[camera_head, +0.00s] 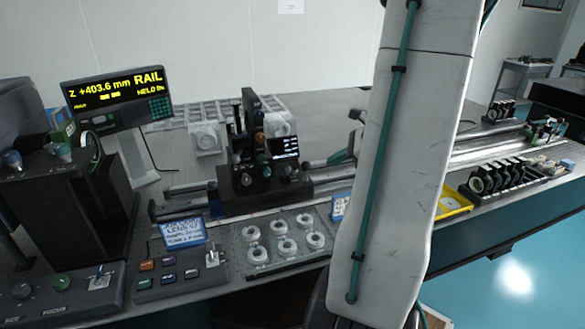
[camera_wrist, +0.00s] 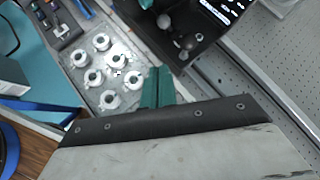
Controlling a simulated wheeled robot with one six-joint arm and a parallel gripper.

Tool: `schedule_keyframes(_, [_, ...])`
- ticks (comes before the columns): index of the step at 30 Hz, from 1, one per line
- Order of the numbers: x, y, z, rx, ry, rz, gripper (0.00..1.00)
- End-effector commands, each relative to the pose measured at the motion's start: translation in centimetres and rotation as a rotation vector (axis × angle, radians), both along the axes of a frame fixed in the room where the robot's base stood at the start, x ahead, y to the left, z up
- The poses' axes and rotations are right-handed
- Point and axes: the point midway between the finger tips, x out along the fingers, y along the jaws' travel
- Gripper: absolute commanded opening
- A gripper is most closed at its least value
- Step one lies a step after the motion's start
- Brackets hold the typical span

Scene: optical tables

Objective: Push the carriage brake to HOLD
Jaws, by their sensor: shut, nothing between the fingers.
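The black carriage (camera_head: 265,183) sits on the rail (camera_head: 325,178), with a small screen and several knobs on it. In the wrist view the carriage (camera_wrist: 205,14) is at the top, with grey round knobs (camera_wrist: 187,43) on its near side. I cannot tell for sure which part is the brake, nor its setting. A grey-green lever-like part (camera_head: 343,156) shows right of the carriage, partly behind my arm. My gripper (camera_wrist: 158,72) has its teal fingers shut and empty, apart from the knobs in the picture. In the head view my arm hides it.
Several white ring mounts (camera_head: 284,247) stand on a plate before the carriage. A blue-edged label (camera_head: 183,231) and a button box (camera_head: 168,274) are at left. A yellow tray (camera_head: 452,205) lies right.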

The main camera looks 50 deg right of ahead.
Motion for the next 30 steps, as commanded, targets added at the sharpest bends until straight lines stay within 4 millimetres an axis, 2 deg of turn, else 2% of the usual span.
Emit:
schedule_keyframes(1, [-0.5, -0.8, -0.3, 0.015, -0.004, -0.033, 0.0])
schedule_keyframes(4, [-0.9, -1.5, -0.5, 0.026, -0.008, -0.063, 0.0])
schedule_keyframes(17, [-0.3, -1.3, -1.0, 0.028, -0.008, -0.06, 0.0])
schedule_keyframes(23, [2.3, -0.4, -3.1, 0.031, -0.007, -0.056, 0.0])
schedule_keyframes(30, [6.2, 0.7, -6.3, 0.03, -0.006, -0.056, 0.0])
